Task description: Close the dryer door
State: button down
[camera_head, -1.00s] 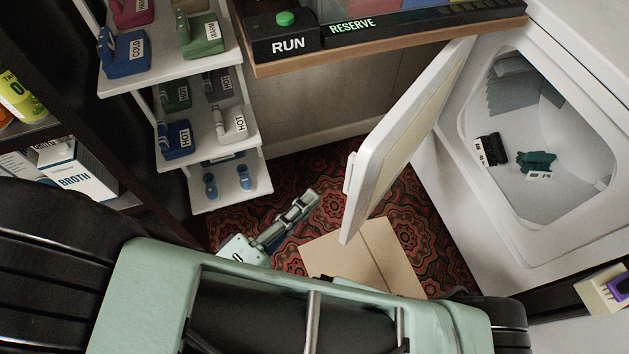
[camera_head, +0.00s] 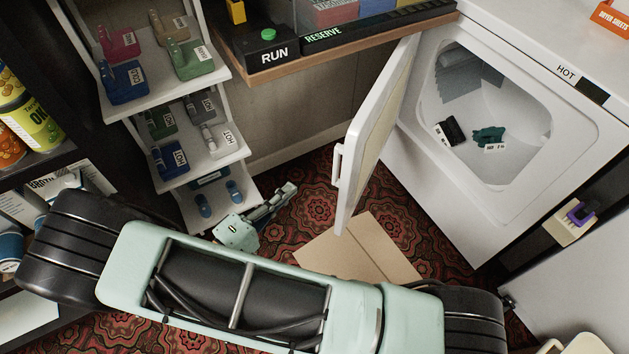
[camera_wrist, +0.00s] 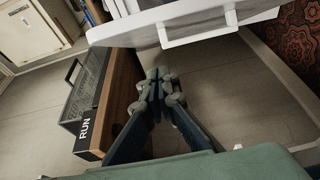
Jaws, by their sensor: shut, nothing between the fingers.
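The white dryer (camera_head: 440,190) stands at the right in the head view, its front opening uncovered. Its door (camera_head: 372,140) stands wide open, swung out to the left of the opening, with a handle (camera_head: 338,165) on its free edge. Inside the drum lie grey cloth, a black item and a teal item with tags. My gripper (camera_head: 290,188) is low over the carpet, left of the door and apart from it. In the wrist view its fingers (camera_wrist: 160,76) are shut and empty, below the white door panel (camera_wrist: 130,33) and its handle (camera_wrist: 205,36).
A wooden counter (camera_head: 330,52) with a RUN button (camera_head: 268,35) is left of the door. White shelves (camera_head: 203,165) with labelled items stand further left. A flat cardboard piece (camera_head: 358,248) lies on the red carpet (camera_head: 305,190) below the door. A dark grocery shelf is far left.

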jog(key=w+d, duration=0.6)
jog(key=d, duration=0.3)
jog(key=shift+w+d+b, duration=0.25)
jog(key=shift+d+b, duration=0.05)
jog(key=shift+b, duration=0.1)
jog(key=shift+d, duration=0.15)
